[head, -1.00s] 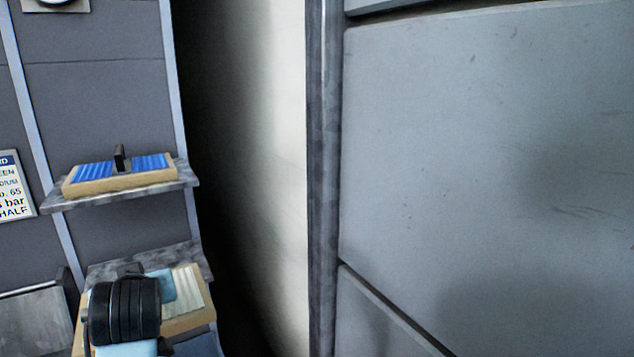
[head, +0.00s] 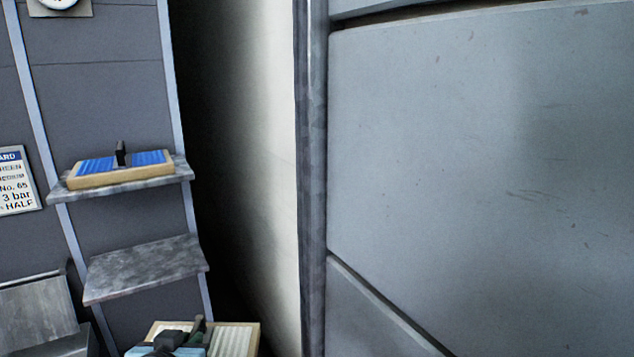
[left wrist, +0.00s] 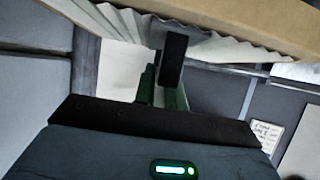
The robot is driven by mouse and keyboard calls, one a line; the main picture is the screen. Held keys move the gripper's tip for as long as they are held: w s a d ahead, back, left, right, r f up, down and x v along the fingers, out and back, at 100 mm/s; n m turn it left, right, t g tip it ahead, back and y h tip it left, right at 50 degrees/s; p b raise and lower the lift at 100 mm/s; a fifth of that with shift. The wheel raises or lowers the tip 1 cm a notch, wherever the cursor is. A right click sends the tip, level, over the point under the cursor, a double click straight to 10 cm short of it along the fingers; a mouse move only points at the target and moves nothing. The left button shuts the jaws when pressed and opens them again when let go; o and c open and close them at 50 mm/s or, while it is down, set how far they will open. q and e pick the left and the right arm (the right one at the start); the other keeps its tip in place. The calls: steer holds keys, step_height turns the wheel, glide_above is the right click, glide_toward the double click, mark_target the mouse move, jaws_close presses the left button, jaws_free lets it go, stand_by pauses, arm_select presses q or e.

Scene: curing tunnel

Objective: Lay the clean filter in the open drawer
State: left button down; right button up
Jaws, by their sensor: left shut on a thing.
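The clean filter (head: 236,340), white pleats in a tan frame, is at the bottom of the head view, below the lower shelf. My left gripper (head: 186,337) is shut on it and holds it clear of the shelves. In the left wrist view the filter's tan frame (left wrist: 250,22) and white pleats cross the top, and the gripper's fingers (left wrist: 163,85) close on a dark upright tab. A second filter with blue pleats (head: 95,166) and a dark tab sits on the upper shelf. No open drawer can be made out. My right gripper is out of view.
The upper shelf (head: 120,184) holds the blue filter; the lower shelf (head: 145,268) is bare. A large grey panelled wall (head: 470,150) fills the right side. A sign (head: 14,181) hangs at the left, above a grey metal piece (head: 35,308).

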arm_select(q)
steer(key=shift+s+d+f+h, duration=0.25)
steer(key=shift+d+f+h, duration=0.05)
steer(key=shift+d+f, duration=0.1)
stand_by(0.5)
steer(key=d, duration=1.4)
steer(key=shift+d, duration=0.2)
steer(key=shift+s, duration=0.1)
